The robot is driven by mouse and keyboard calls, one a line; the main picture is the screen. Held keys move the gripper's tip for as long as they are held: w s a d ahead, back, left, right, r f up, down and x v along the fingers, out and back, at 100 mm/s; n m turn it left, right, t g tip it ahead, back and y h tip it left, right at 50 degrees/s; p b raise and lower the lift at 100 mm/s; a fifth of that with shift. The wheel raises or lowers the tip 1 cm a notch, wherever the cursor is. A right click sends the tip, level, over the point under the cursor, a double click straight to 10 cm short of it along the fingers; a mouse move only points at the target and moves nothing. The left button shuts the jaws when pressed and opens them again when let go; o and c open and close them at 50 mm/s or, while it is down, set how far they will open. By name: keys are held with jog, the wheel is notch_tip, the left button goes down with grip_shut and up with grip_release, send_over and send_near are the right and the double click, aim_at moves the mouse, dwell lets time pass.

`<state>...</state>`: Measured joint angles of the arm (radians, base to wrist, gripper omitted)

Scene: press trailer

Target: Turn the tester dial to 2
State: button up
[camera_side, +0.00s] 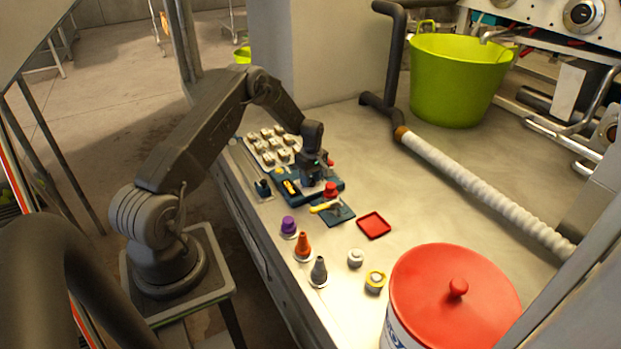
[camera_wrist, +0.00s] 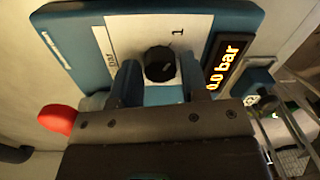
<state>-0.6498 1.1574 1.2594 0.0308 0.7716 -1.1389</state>
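The tester is a blue box (camera_side: 322,194) on the bench below my gripper. In the wrist view its blue body (camera_wrist: 75,38) carries a white panel with a round black dial (camera_wrist: 160,62). A printed "1" (camera_wrist: 178,32) sits just above and right of the dial; the word "bar" is to its left. A lit display (camera_wrist: 222,64) reads 0.0 bar. My gripper (camera_wrist: 159,72) has its two fingers apart, one on each side of the dial, with visible gaps. Its lower end (camera_side: 313,172) hides the dial in the side view. The dial's pointer is too dark to read.
A red knob (camera_wrist: 58,119) stands left of my gripper. Several white blocks (camera_side: 272,146) lie behind the tester. Coloured cones (camera_side: 303,245), a red tray (camera_side: 374,225) and a red-lidded tub (camera_side: 450,290) are in front. A green bucket (camera_side: 458,80) stands at the back.

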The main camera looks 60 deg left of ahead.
aim_at(313, 179)
jog(key=c, duration=0.6)
jog(key=shift+m, duration=1.5)
jog(key=o, duration=1)
jog(key=shift+c, duration=0.2)
notch_tip(313, 179, up, 14)
jog(key=shift+w, duration=0.4)
jog(key=shift+f, duration=0.1)
